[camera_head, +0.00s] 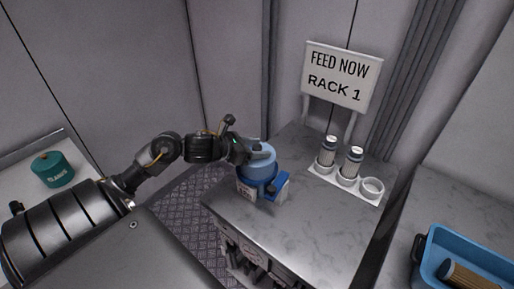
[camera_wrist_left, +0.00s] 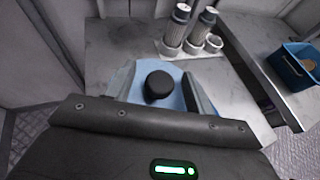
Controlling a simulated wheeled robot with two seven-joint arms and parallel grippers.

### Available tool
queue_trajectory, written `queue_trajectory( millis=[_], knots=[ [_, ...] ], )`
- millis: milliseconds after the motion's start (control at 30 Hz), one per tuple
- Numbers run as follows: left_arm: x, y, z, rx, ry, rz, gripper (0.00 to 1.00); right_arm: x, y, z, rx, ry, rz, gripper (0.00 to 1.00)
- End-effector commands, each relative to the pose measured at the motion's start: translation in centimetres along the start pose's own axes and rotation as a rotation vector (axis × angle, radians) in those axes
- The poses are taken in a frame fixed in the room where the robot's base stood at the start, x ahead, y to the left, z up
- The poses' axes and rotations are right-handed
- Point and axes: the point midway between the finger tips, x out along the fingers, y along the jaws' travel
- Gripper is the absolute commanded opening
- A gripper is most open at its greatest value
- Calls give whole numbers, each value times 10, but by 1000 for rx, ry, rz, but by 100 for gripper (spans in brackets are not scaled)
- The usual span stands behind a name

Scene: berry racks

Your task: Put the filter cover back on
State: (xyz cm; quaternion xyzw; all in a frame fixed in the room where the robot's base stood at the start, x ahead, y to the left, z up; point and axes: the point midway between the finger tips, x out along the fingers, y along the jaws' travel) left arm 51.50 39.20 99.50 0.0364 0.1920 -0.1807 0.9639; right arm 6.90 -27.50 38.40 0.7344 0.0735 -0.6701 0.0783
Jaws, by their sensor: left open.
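The filter cover (camera_head: 263,158) is light blue and round, and sits on top of the darker blue filter housing (camera_head: 257,185) on the grey counter. In the left wrist view a black knob (camera_wrist_left: 159,85) stands up from the light blue cover (camera_wrist_left: 176,101). My left gripper (camera_head: 247,151) is at the top of the cover. Its two fingers are apart, one on each side of the knob, with gaps visible, so it is open. Part of the cover is hidden behind the gripper. I cannot tell whether the cover is fully seated. My right gripper is not in view.
A white holder (camera_head: 343,183) carries two filter cartridges (camera_head: 327,156) and an empty ring (camera_head: 371,187), in front of a "FEED NOW RACK 1" sign (camera_head: 341,76). A blue crate (camera_head: 462,258) holds a cartridge at right. A teal canister (camera_head: 53,170) stands on the left bench.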

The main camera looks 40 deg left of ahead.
Motion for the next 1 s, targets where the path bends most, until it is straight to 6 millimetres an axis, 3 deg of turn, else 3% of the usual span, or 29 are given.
queue_trajectory(
  millis=[233,700,1000],
  knots=[
    [-10,0,-3,1,3,1,53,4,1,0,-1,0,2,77],
    [-87,0,-2,0,2,-1,53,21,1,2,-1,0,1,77],
    [-107,0,0,1,0,0,53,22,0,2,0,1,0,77]
  ],
)
